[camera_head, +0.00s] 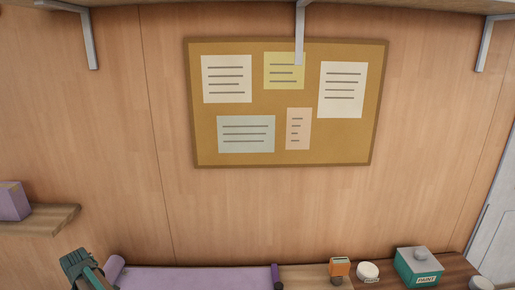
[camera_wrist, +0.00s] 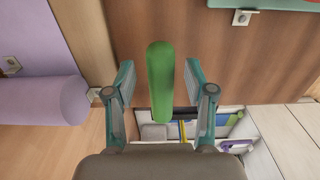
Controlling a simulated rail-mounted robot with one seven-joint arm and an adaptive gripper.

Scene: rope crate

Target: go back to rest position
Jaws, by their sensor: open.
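In the wrist view my gripper (camera_wrist: 163,88) is open, with its two teal fingers spread wide apart. A long green thing with a rounded end (camera_wrist: 160,80) shows between the fingers, with a gap on each side of it. I cannot tell how far it is from the fingers.
The wrist view shows a container of mixed items (camera_wrist: 195,128) and a purple roll (camera_wrist: 52,98).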

